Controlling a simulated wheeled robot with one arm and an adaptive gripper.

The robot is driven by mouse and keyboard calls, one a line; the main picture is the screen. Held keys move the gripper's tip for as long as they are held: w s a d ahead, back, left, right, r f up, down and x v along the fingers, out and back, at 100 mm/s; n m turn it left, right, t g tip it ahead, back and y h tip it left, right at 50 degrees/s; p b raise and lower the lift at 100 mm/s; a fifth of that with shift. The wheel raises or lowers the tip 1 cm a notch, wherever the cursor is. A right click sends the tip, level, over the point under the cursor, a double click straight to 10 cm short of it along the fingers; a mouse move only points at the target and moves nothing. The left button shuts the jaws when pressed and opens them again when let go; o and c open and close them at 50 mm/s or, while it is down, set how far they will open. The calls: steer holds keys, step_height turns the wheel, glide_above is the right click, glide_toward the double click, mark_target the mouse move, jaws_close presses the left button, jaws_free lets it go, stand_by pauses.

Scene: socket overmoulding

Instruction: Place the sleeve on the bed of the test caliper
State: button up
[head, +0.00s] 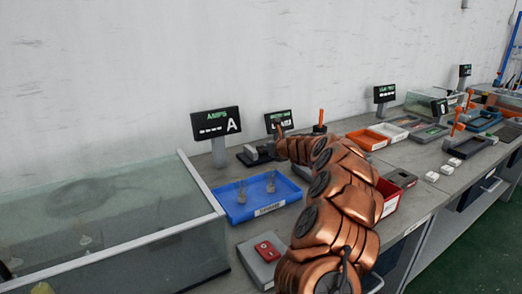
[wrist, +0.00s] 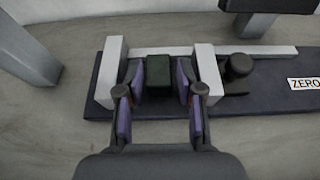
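In the wrist view a dark green block, which looks like the sleeve (wrist: 158,74), sits between the two pale jaws of the test caliper (wrist: 265,96). The block appears to rest on the caliper's dark bed. My gripper (wrist: 161,82) has its purple-padded fingers on either side of the block, inside the jaws. Narrow gaps show between the pads and the block, so the gripper looks slightly open. In the head view the caliper (head: 248,158) stands behind the blue tray; my copper arm reaches to its right end and the fingers cannot be made out.
A blue tray (head: 233,209) with small clear parts lies in front of the caliper. A grey box with a red top (head: 266,251) is nearer. A glass enclosure (head: 110,225) fills the left. Display stands (head: 216,123) rise behind. Red and orange trays (head: 367,139) lie right.

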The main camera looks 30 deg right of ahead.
steer(key=p+v, duration=0.1)
steer(key=v, duration=0.9)
steer(key=shift+r, duration=0.1)
steer(key=shift+s, duration=0.4)
